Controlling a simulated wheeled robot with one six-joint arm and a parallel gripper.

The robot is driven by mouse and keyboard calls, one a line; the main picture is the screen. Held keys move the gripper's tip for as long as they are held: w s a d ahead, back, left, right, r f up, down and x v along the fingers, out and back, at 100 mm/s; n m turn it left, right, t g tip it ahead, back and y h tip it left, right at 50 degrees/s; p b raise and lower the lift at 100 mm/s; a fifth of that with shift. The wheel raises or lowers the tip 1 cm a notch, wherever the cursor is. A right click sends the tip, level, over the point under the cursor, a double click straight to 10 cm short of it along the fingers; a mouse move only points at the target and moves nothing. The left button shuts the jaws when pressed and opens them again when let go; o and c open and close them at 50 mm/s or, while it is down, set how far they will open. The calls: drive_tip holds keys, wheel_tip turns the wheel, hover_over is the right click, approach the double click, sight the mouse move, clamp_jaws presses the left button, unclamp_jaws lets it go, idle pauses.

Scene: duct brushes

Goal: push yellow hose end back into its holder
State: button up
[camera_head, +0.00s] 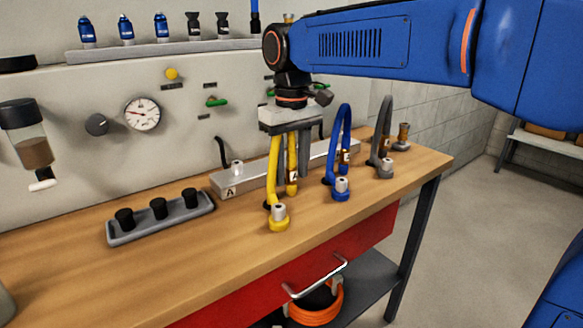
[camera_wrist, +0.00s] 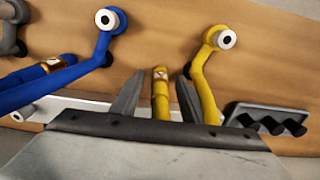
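The yellow hose (camera_head: 273,172) arches above the bench. One leg runs down to a yellow collar with a silver fitting (camera_head: 279,217) near the front; the other leg has a tagged, banded end (camera_head: 291,186) by the grey rail (camera_head: 327,163). My gripper (camera_head: 296,168) points down over the hose and hides its top. In the wrist view my gripper (camera_wrist: 161,76) is open, with the tagged yellow end (camera_wrist: 160,88) between its fingers and a gap on both sides. The leg with the fitting (camera_wrist: 226,40) passes outside the right finger. Whether the tagged end sits in the rail is hidden.
A blue hose (camera_head: 341,150) and a grey hose (camera_head: 385,135) arch to the right. A tray with black plugs (camera_head: 160,219) lies to the left. The wooden bench top (camera_head: 200,262) is clear in front, above a red drawer (camera_head: 300,270).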

wheel_tip(320, 180, up, 18)
drive_tip(key=shift+f, duration=0.25)
idle(0.5)
drive_tip(key=s+d+f+m+t, duration=0.1)
drive_tip(key=s+d+f+m, duration=0.1)
drive_tip(key=s+d+f, duration=0.5)
drive_tip(key=s+d+f+m+t, duration=0.2)
drive_tip(key=s+d+f, duration=0.4)
drive_tip(key=d+f, duration=0.5)
drive_tip(key=s+d+f+m+t, duration=0.1)
drive_tip(key=s+d+f, duration=0.6)
drive_tip(key=f, duration=0.9)
drive_tip(key=shift+s+d+m+t, duration=0.35)
drive_tip(key=shift+d+m+t, duration=0.05)
drive_tip(key=shift+d+m, duration=0.55)
drive_tip(key=shift+f, duration=0.1)
